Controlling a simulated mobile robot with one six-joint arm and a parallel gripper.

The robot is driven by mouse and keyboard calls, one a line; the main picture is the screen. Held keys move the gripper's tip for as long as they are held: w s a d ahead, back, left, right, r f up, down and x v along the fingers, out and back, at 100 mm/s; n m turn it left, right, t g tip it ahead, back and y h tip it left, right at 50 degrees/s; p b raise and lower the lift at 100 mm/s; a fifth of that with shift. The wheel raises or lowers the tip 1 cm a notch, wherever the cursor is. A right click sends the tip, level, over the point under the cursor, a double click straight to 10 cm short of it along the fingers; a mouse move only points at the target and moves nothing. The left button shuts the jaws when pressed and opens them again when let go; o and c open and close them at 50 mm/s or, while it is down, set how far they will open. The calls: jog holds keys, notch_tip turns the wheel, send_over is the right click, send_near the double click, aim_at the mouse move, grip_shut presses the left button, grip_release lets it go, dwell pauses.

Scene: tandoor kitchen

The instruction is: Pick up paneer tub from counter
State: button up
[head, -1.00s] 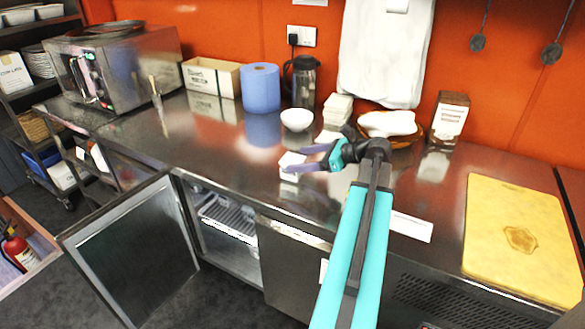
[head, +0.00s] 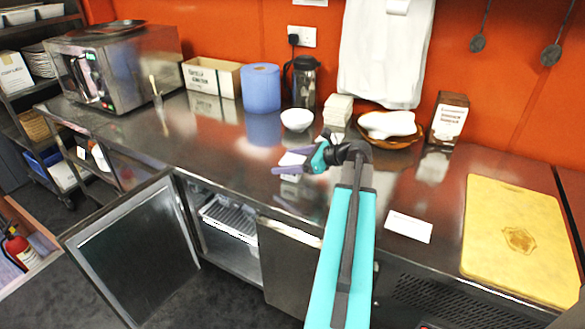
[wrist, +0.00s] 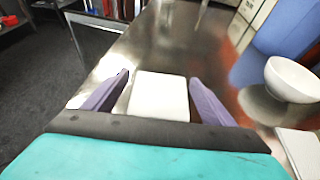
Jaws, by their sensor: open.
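The paneer tub (head: 291,159) is a small white box-shaped tub on the steel counter, near the front edge. My gripper (head: 283,162) is at the tub, with its purple fingers partly covering it in the head view. In the wrist view the tub (wrist: 160,96) sits between the two fingers of my gripper (wrist: 158,92), with a narrow gap on each side. The fingers are open. The tub's lower part is hidden by my gripper in the wrist view.
A white bowl (head: 297,119) and stacked white tubs (head: 338,108) stand behind. A bread basket (head: 390,137) is to the right. A yellow board (head: 515,235) lies far right. Below, a fridge door (head: 135,255) hangs open. Bare counter (head: 225,150) lies left of the tub.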

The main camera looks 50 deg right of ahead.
jog(key=shift+x, duration=1.05)
jog(key=c, duration=1.3)
jog(key=shift+r, duration=0.15)
jog(key=shift+c, duration=0.2)
jog(key=shift+r, duration=1.4)
jog(key=s+a+r+b, duration=0.2)
jog(key=s, duration=1.4)
jog(key=shift+a, duration=0.3)
jog(key=shift+w, duration=0.1)
